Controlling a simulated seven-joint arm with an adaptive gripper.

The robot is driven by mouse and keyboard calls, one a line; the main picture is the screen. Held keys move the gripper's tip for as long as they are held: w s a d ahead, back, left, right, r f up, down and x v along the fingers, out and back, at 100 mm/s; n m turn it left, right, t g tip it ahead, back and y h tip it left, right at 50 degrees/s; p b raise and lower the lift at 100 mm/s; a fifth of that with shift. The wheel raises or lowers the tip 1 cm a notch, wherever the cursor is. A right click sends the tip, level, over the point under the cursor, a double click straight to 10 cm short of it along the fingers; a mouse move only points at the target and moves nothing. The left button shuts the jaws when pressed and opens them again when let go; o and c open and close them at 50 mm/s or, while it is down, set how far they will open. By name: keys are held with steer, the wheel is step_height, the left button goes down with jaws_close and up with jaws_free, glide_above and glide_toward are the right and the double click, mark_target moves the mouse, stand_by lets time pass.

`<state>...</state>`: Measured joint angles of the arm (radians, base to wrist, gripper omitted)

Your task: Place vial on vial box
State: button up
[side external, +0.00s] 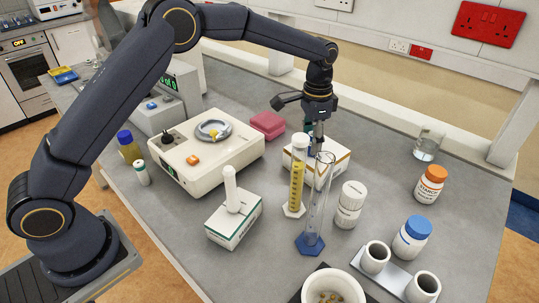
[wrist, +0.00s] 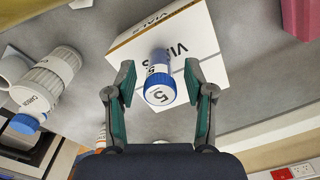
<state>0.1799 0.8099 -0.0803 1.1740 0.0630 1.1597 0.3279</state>
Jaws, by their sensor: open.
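The vial box (side external: 340,163) is a white carton with a brown edge, near the middle of the bench; its "VIALS" lettering shows in the wrist view (wrist: 205,45). My gripper (wrist: 159,75) is open, with one green-padded finger on each side of the vial and a visible gap to both. In the side view my gripper (side external: 312,138) is above the box, partly hidden behind the tall cylinders.
A cylinder of yellow liquid (side external: 297,182) and a tall clear cylinder (side external: 318,200) stand in front of the box. A white bottle (side external: 349,205) is to its right. A pink block (side external: 267,125) and a cream instrument (side external: 190,175) are left. Bench room is free toward the beaker (side external: 428,146).

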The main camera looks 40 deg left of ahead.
steer(key=s+a+r+n+t, duration=0.1)
steer(key=s+a+r, duration=0.1)
steer(key=r, duration=0.7)
steer(key=s+a+r, duration=0.1)
steer(key=s+r, duration=0.2)
steer(key=r, duration=0.6)
steer(key=s+a+r+n+t, duration=0.1)
steer(key=s+a+n+t, duration=0.15)
steer(key=s, duration=0.55)
steer(key=s+a+r+n+t, duration=0.15)
steer(key=s+a, duration=0.25)
steer(key=s, duration=0.5)
steer(key=s+a+f+n, duration=0.1)
steer(key=s+a+f, duration=0.1)
steer(key=s+f, duration=0.4)
steer(key=s, duration=0.4)
steer(key=shift+s+a+n+t, duration=0.2)
steer(key=shift+n+t, duration=0.1)
steer(key=shift+n, duration=0.1)
